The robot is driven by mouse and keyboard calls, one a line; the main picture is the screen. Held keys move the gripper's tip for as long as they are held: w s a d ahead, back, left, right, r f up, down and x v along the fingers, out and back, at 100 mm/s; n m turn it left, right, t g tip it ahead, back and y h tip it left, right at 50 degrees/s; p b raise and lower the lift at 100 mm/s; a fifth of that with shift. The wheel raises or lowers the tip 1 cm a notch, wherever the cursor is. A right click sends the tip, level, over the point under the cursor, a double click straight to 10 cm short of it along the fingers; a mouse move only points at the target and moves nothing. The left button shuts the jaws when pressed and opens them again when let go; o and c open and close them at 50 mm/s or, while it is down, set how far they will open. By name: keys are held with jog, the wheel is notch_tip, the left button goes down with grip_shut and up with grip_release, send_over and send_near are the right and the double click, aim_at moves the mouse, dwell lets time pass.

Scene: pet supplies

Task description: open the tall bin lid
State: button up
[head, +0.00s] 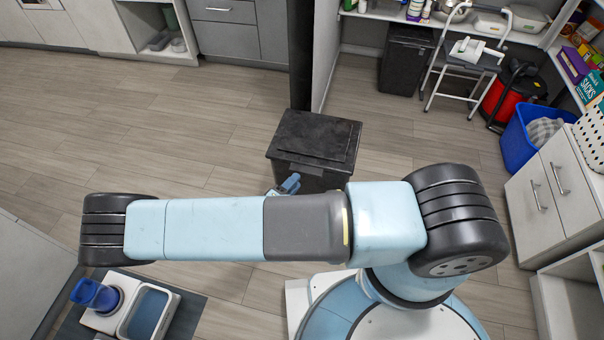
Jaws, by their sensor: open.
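A black bin (300,172) stands on the floor just beyond my arm, in the middle of the head view. Its flat dark lid (317,136) is down on top, and its lower front is hidden by my arm. A small blue-grey piece of what looks like my gripper (289,184) shows above the arm link, near the bin's front and below the lid edge. The rest of the gripper is hidden behind the arm, and I cannot tell whether it touches the bin. I see nothing held.
A second black bin (405,62) stands at the back under a shelf, beside a step stool (470,68). A pet feeder (148,312) is at lower left. The floor left of the near bin is clear.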

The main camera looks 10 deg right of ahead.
aim_at(303, 173)
jog(key=shift+x, duration=2.85)
jog(key=shift+c, duration=0.4)
jog(key=shift+f, duration=0.1)
grip_shut()
jog(key=shift+a, duration=0.25)
